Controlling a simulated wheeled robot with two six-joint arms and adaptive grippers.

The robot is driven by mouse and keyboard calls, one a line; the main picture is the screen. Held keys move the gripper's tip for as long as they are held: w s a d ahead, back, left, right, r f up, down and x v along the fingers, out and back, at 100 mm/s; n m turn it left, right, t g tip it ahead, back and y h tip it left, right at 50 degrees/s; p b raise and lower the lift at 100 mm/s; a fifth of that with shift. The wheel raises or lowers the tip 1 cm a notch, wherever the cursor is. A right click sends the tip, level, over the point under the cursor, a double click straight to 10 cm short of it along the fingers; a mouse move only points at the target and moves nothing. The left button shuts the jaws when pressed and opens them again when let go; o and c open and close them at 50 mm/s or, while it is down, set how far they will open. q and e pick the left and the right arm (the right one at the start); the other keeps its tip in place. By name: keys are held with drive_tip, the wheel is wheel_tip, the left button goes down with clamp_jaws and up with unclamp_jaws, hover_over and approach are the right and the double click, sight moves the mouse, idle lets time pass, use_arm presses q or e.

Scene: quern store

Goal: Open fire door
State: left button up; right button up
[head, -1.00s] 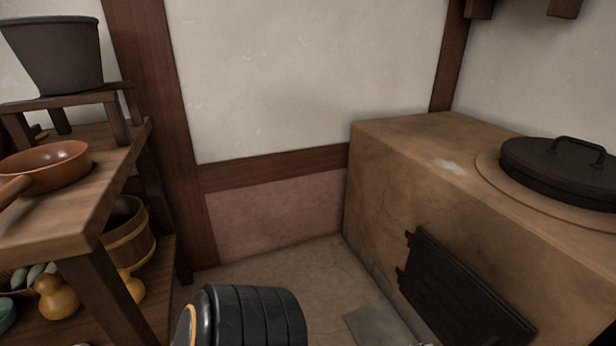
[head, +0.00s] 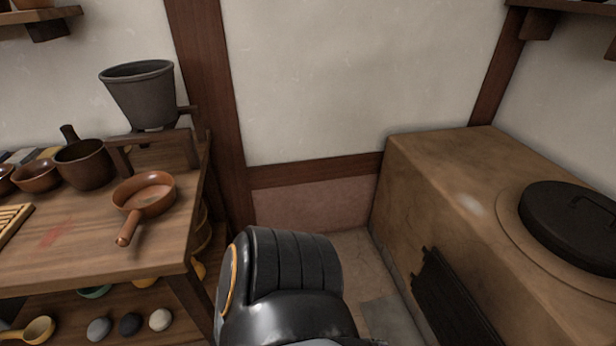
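The fire door (head: 452,302) is a dark, flat metal door on the front of the clay stove (head: 425,185) at the right. It looks shut, and its lower part is cut off by the bottom edge of the picture. A hinge-like tab shows at its upper left corner. A black, ribbed part of my own arm (head: 290,275) fills the bottom centre, left of the stove and apart from the door. Neither of my grippers shows in the head view.
A round black lid (head: 572,222) sits on the stove top. A wooden table (head: 95,235) at the left holds an orange-brown pan (head: 146,192), a grey bucket (head: 142,95) on a small stand and several bowls. Bare floor (head: 350,255) lies between table and stove.

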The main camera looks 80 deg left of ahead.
use_arm(q)
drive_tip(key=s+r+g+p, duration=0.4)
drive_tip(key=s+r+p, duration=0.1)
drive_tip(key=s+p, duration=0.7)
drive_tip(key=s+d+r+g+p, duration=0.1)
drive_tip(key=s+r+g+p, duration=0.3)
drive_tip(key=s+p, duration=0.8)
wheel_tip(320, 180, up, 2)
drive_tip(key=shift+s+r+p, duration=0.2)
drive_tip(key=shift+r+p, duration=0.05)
drive_tip(key=shift+p, duration=0.2)
